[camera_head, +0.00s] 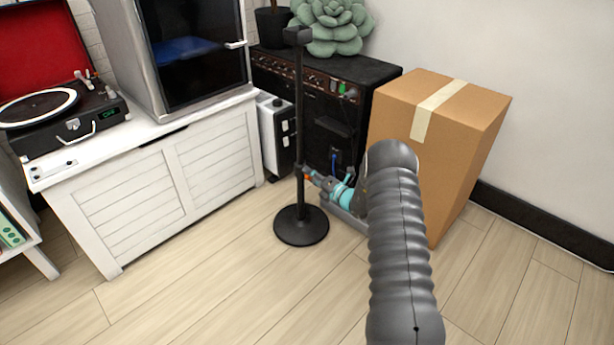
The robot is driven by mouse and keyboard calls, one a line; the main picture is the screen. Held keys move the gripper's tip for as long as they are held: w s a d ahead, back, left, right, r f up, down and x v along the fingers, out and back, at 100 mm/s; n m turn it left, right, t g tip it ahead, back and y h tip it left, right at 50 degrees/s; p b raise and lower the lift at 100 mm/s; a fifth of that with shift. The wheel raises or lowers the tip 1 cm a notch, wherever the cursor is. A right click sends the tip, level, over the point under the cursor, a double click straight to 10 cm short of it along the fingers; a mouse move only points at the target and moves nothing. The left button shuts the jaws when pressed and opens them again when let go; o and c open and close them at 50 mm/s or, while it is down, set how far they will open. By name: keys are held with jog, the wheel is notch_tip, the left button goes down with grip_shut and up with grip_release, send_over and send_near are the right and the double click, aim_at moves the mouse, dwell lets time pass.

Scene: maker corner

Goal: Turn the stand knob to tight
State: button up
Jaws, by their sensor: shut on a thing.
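The stand is a thin black pole (299,120) on a round black base (301,226) on the wooden floor, with a small dark block at its top. It stands upright. A small orange knob (306,174) shows low on the right side of the pole. My gripper (312,178) reaches in from the right and is shut on the knob. The fingers are small in this view, and they hide part of the knob, so its turn position cannot be read.
A cardboard box (480,125) stands right of my arm. A black amplifier (365,72) with a plush succulent (335,25) stands behind the pole. A white cabinet (140,200) is at left, bearing a record player (60,135) and a glass-door machine (200,60). Front floor is clear.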

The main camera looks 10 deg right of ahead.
jog(key=m, duration=0.3)
jog(key=shift+f+m+p, duration=0.15)
jog(key=shift+m+p, duration=0.15)
jog(key=shift+m, duration=0.1)
jog(key=shift+m+p, duration=0.35)
jog(key=shift+m, duration=1.45)
jog(key=o, duration=1.1)
jog(key=shift+o, duration=0.2)
jog(key=v, duration=1.2)
